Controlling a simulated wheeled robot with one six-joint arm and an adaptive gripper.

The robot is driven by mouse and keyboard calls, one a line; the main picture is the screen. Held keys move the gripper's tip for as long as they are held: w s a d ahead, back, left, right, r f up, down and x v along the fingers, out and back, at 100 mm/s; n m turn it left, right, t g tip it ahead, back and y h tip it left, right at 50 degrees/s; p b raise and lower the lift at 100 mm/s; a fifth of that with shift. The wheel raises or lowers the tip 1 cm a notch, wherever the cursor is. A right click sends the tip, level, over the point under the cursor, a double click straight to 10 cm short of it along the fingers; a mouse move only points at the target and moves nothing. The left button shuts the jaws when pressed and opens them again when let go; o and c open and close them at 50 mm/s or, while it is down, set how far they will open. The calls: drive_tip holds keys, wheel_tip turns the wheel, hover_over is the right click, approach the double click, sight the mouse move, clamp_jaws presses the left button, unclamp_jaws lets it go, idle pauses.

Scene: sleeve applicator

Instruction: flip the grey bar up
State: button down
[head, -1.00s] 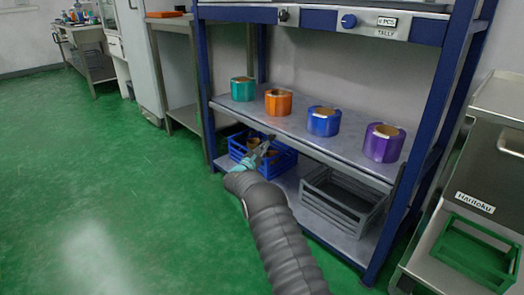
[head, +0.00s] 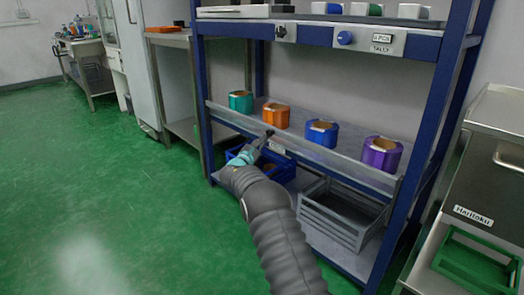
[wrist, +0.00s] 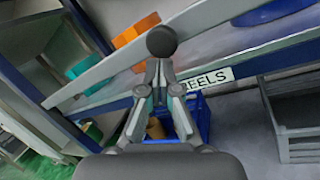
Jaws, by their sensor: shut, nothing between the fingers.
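The grey bar (head: 335,161) is a long strip along the front edge of the middle shelf. It stands up in front of the reels and hides their lower parts. In the wrist view the bar (wrist: 105,76) runs diagonally, with a dark round knob (wrist: 161,40) on it. The knob also shows in the head view (head: 270,132). My gripper (wrist: 160,68) is shut and empty. Its fingertips are just below the knob in the picture; I cannot tell whether they touch it. In the head view my gripper (head: 265,138) is at the shelf front.
Green (head: 240,100), orange (head: 276,115), blue (head: 321,132) and purple (head: 382,152) reels stand behind the bar. A blue crate (head: 283,163) and a grey crate (head: 325,218) are below. Blue rack posts (head: 204,85) flank the shelf. Green floor (head: 90,200) at left is clear.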

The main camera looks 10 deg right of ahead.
drive_tip(key=shift+r, duration=0.35)
drive_tip(key=s+a+f+b, duration=0.1)
drive_tip(key=s+a+f, duration=0.5)
drive_tip(key=a, duration=0.2)
drive_tip(key=shift+s+f+b, duration=0.2)
drive_tip(key=shift+s+b, duration=0.05)
drive_tip(key=shift+b, duration=0.15)
idle(0.4)
